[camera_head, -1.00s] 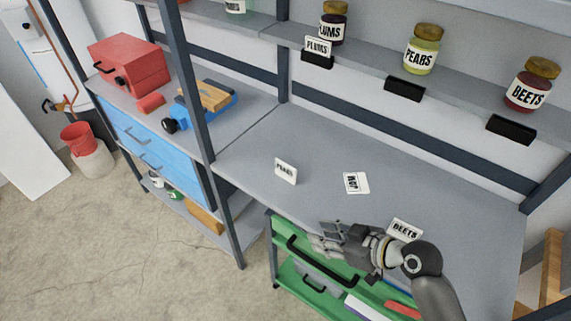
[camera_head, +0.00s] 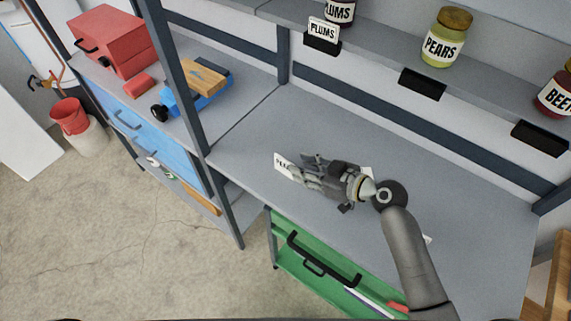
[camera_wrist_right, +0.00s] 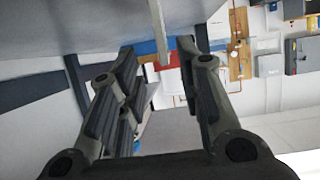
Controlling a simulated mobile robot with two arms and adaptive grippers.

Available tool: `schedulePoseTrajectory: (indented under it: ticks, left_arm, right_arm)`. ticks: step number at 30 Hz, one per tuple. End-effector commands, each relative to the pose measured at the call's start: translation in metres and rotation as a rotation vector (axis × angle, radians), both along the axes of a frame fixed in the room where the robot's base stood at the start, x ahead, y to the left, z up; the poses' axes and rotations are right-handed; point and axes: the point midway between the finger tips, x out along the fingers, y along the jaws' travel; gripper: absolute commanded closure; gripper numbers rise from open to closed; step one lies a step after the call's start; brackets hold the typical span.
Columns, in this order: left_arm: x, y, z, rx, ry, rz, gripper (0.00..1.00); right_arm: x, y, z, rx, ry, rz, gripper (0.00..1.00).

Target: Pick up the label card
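A white label card (camera_head: 282,164) with black letters, which look like PEARS, stands tilted on the grey worktop (camera_head: 300,125). My right gripper (camera_head: 308,172) is just right of it, with its fingertips at the card's right part and hiding some of it. In the right wrist view the fingers (camera_wrist_right: 155,85) are spread apart. A thin pale upright strip (camera_wrist_right: 159,30), probably the card edge-on, shows between them; I cannot tell whether they touch it. Another white card (camera_head: 368,171) is mostly hidden behind the gripper. A third card (camera_head: 428,238) is mostly hidden by my right arm. My left gripper is not in view.
On the shelf above stand a pears jar (camera_head: 444,40), a beets jar (camera_head: 555,92) and a black holder with a PLUMS card (camera_head: 323,31). Two black holders, one below the pears jar (camera_head: 422,84), are empty. A dark post (camera_head: 185,90) rises left of the worktop.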

Motion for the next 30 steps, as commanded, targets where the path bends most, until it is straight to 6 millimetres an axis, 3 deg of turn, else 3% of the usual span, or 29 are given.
schedulePoseTrajectory:
  ticks: [4,8,15,23,30]
  left_arm:
    - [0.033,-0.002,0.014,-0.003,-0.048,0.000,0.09]
    - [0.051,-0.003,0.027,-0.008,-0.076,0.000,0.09]
    - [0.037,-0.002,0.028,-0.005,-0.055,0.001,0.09]
    - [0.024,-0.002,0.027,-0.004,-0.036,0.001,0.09]
    - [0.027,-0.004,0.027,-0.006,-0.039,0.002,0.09]
  right_arm:
    - [0.007,0.013,0.002,0.005,0.003,0.000,0.67]
    - [0.015,0.028,-0.001,0.005,0.003,0.000,0.67]
    - [0.026,0.040,-0.014,0.001,0.001,-0.001,0.67]
    - [0.027,0.041,-0.015,-0.001,0.001,0.000,0.67]
    - [0.026,0.041,-0.015,0.000,0.001,0.000,0.95]
